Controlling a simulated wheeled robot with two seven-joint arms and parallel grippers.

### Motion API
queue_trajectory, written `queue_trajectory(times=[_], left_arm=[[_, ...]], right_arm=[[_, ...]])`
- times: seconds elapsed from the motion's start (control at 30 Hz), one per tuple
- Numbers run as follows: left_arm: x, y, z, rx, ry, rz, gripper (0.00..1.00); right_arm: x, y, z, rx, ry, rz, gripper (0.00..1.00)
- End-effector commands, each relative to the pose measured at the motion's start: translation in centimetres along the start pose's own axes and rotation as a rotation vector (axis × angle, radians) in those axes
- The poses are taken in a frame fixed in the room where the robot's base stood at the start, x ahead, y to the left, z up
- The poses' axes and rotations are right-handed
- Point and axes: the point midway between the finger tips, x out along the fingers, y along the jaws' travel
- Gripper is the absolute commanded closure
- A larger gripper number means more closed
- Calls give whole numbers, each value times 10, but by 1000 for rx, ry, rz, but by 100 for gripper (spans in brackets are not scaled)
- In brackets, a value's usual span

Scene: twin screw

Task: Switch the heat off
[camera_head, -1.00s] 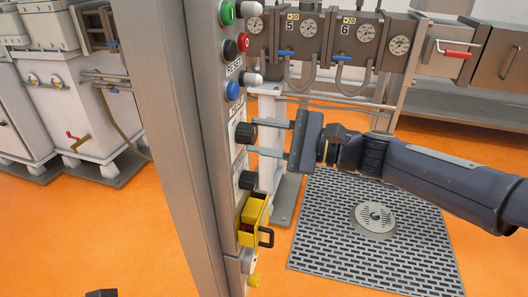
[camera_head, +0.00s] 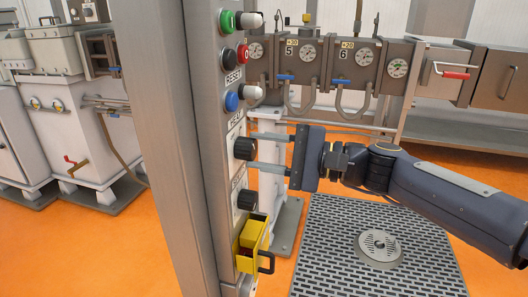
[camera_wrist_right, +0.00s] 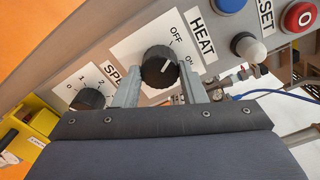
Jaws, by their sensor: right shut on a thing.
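The black heat knob (camera_head: 244,148) sits on the grey control panel post. It shows larger in the right wrist view (camera_wrist_right: 157,68), on a white plate marked OFF and ON beside the HEAT label (camera_wrist_right: 203,30). The white mark on the knob points toward ON. My right gripper (camera_head: 258,152) comes in from the right. Its two fingers lie on either side of the heat knob and are shut on it, as the right wrist view (camera_wrist_right: 160,85) also shows. My left gripper is not in view.
Below is a black speed knob (camera_head: 246,200), then a yellow box with a black handle (camera_head: 253,243). Above are a blue button (camera_head: 231,101), a red button (camera_head: 243,53) and a green button (camera_head: 227,20). A floor grate (camera_head: 330,255) lies to the right.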

Motion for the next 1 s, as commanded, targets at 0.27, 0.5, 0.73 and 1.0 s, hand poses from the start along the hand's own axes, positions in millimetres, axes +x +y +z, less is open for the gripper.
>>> queue_trajectory(times=[0.27, 0.5, 0.73, 1.0], left_arm=[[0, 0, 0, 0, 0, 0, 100], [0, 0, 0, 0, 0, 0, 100], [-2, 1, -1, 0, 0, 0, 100], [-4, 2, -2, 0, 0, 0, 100]], right_arm=[[0, 1, 0, -1, 0, 2, 41], [0, 0, 0, 0, 0, 1, 41], [-22, -1, -1, -2, 5, -2, 41], [-66, 0, -1, -1, 4, 0, 41]])
